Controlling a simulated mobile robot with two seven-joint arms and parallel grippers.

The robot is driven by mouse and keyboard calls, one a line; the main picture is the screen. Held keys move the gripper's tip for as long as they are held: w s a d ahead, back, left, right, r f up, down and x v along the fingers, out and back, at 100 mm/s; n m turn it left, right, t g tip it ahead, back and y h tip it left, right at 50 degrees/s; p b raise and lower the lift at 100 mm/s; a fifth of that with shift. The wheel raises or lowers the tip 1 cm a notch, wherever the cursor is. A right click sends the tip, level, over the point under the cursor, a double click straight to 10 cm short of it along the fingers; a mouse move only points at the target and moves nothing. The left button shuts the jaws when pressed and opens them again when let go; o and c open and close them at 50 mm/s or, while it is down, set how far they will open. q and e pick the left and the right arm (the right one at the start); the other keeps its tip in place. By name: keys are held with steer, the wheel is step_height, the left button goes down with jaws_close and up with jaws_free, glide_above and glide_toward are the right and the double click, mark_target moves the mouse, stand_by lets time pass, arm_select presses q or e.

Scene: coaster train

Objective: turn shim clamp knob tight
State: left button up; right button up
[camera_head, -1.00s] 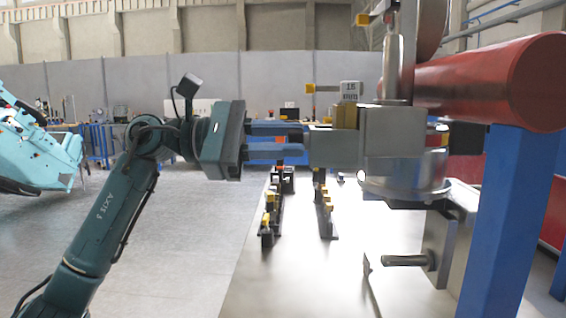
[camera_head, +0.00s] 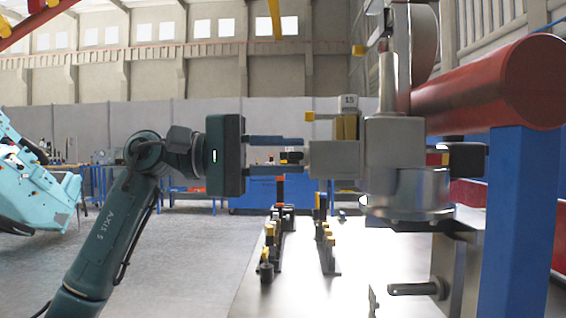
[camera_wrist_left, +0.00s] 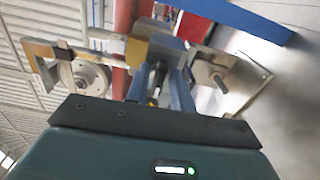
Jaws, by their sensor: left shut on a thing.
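My left gripper (camera_head: 301,155) comes in from the left, with one blue finger above and one below a small dark knob (camera_head: 291,156). It is shut on this knob, at the left side of a grey clamp block (camera_head: 322,165). In the left wrist view the blue fingers (camera_wrist_left: 163,82) point at the clamp, and the scene appears rolled; the knob is largely hidden between them. My right gripper is in neither view.
A metal cylinder housing (camera_head: 410,190) stands right of the clamp, near a thick red roller (camera_head: 490,85) and a blue post (camera_head: 515,220). Below is a pale bench top (camera_head: 300,290) with two rows of small dark and yellow parts (camera_head: 325,250).

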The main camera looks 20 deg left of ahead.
arm_select(q)
steer(key=shift+m, duration=0.4)
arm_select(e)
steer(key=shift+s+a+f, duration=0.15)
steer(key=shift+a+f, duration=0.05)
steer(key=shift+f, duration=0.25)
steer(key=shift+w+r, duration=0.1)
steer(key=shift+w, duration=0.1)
arm_select(q)
steer(key=o, duration=0.7)
steer(key=shift+a, duration=0.1)
steer(key=v, duration=1.3)
steer(key=shift+b, duration=0.45)
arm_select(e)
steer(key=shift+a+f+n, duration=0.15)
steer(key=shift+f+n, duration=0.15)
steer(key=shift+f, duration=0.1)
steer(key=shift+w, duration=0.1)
